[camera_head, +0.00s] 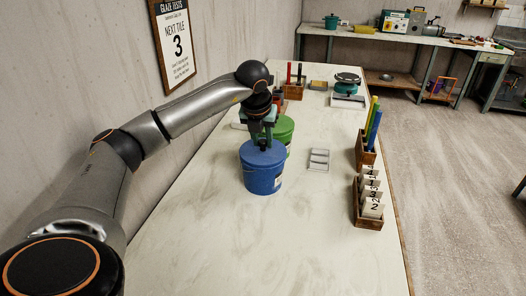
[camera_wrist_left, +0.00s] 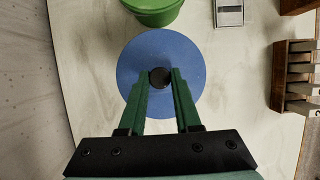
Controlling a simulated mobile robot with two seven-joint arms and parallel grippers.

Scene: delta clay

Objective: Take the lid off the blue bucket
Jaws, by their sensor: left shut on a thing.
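The blue bucket (camera_head: 262,178) stands upright on the pale bench. Its round blue lid (camera_head: 251,155) covers the top, as far as I can see. In the left wrist view the lid (camera_wrist_left: 138,72) shows from above, with a dark round knob (camera_wrist_left: 159,77) at its middle. My left gripper (camera_head: 264,147) reaches down over the lid from above. Its two green fingers (camera_wrist_left: 161,84) are shut on the knob, one on each side. The bucket body is hidden under the lid in the wrist view. My right gripper is not in view.
A green bucket (camera_head: 284,130) stands close behind the blue one. A grey tray (camera_head: 318,160) lies to the right. Wooden racks with numbered tiles (camera_head: 368,213) and coloured sticks (camera_head: 372,128) line the right edge. The near bench (camera_head: 270,245) is clear.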

